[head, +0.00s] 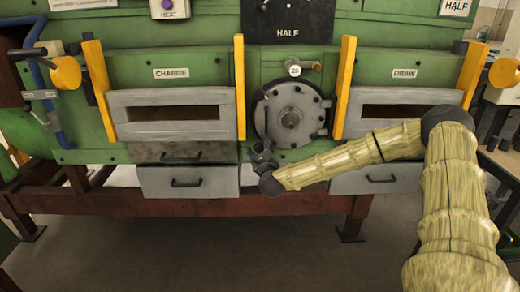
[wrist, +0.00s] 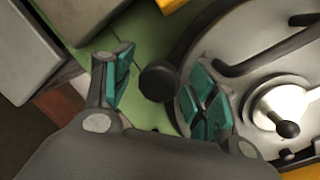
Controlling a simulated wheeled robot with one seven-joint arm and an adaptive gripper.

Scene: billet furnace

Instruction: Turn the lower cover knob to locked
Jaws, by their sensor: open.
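The round grey cover (head: 290,112) is on the green furnace front, between two yellow posts. It has a hub in its middle and dark fittings around its rim. In the wrist view, the cover (wrist: 250,40) fills the right side. A dark round knob (wrist: 158,83) sits at the cover's edge, between my fingers. My gripper (head: 263,157) is at the lower left of the cover and hides that part of the rim in the head view. In the wrist view, my gripper (wrist: 160,68) is open, its teal pads on either side of the knob, with visible gaps.
Grey drawers with dark handles lie below, such as the left drawer (head: 188,182). The CHARGE door (head: 171,103) and the DRAW door (head: 400,97) flank the cover. A yellow post (head: 240,88) stands close left of the cover. The floor in front is clear.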

